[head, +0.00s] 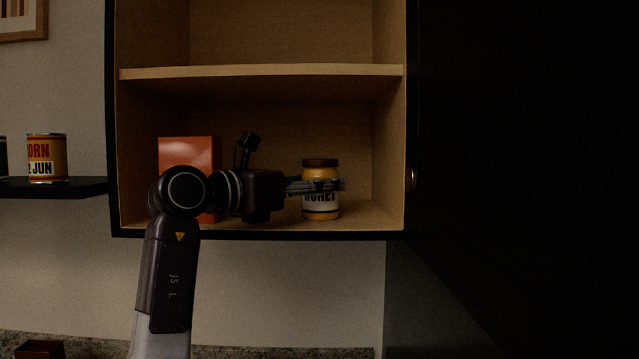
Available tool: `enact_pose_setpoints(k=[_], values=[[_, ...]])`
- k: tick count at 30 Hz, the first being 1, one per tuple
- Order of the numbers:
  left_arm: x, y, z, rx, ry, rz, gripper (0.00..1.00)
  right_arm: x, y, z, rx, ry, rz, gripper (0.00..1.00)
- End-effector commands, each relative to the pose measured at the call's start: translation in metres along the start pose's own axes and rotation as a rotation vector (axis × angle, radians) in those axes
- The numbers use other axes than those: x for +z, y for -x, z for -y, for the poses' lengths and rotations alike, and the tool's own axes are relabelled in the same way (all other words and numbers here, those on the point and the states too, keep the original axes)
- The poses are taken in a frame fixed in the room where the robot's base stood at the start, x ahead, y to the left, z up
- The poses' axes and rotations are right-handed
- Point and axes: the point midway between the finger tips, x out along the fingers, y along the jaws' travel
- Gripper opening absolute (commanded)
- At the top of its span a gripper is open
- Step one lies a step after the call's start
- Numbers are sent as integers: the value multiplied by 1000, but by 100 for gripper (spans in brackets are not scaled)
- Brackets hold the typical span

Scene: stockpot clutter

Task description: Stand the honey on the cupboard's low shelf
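The honey (321,208) is a yellow jar with a brown lid and a pale label. It is upright in the lower compartment of the cupboard, and its base appears to be on the low shelf (360,218). My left gripper (335,185) reaches in from the left, with a dark finger crossing the front of the jar at label height. The far side of the jar and any finger behind it are hidden, so I cannot tell whether the grip is closed on it. My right gripper is out of view.
An orange box (189,151) stands in the same compartment on the left, partly behind my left arm. The upper shelf board (262,72) is above. A dark open door (500,180) fills the right. A can (46,158) stands on a black wall shelf (60,187).

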Motion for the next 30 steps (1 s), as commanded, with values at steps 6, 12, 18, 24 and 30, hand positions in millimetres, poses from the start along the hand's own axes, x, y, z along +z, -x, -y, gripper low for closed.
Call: enact_pose_setpoints(k=[6,12,18,24,30], values=[[0,0,0,0,1,-2,65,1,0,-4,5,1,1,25],[0,0,0,0,1,-1,65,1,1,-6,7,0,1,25],[1,14,-2,2,-1,0,65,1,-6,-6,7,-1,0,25],[-1,57,-2,5,-5,1,65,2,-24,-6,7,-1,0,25],[0,96,-2,5,-2,-1,65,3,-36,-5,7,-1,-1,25]])
